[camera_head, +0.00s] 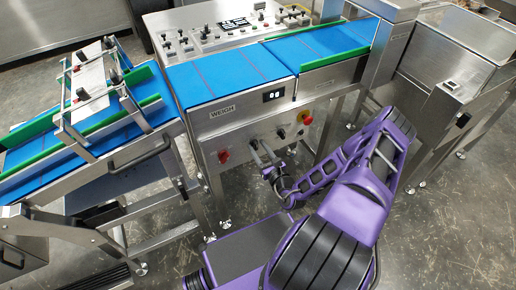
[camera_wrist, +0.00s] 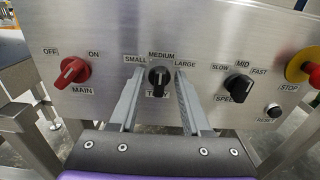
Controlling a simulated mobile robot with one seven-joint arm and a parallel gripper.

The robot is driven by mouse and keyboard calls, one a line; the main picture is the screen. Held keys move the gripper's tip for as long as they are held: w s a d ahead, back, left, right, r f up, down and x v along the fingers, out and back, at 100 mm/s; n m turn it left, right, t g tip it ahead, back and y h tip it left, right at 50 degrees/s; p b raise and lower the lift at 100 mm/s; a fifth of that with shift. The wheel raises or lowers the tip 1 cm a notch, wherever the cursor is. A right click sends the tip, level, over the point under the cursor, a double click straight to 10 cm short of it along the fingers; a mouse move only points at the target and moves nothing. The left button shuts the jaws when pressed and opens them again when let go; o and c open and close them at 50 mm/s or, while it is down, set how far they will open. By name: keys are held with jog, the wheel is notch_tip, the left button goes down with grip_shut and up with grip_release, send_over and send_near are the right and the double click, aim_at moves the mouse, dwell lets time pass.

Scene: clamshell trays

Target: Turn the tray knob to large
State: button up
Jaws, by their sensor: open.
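The tray knob (camera_wrist: 159,76) is a black rotary knob on the steel weigh panel, with SMALL, MEDIUM and LARGE labels around it and TRAY below. Its grip bar stands about upright, in line with MEDIUM. My gripper (camera_wrist: 159,84) is open, with one finger on each side of the knob in the wrist view. A gap shows between the knob and each finger, and the fingers partly cover the TRAY label. In the head view my gripper (camera_head: 262,156) reaches the front of the weigh panel, where the tray knob is small and partly hidden.
The red main knob (camera_wrist: 71,72) is to the left. The black speed knob (camera_wrist: 238,87), the reset button (camera_wrist: 273,110) and the red stop button (camera_wrist: 311,72) are to the right. A blue conveyor belt (camera_head: 225,77) runs above the panel.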

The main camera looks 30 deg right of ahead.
jog(key=shift+w, duration=0.25)
grip_shut()
jog(key=shift+m, duration=0.4)
jog(key=shift+d+f+m+p, duration=0.15)
jog(key=shift+m+p, duration=0.2)
jog(key=shift+m, duration=1.7)
jog(key=shift+d+f+m+p, duration=0.15)
jog(key=shift+m+p, duration=0.15)
jog(key=shift+m, duration=1.75)
jog(key=shift+r, duration=0.15)
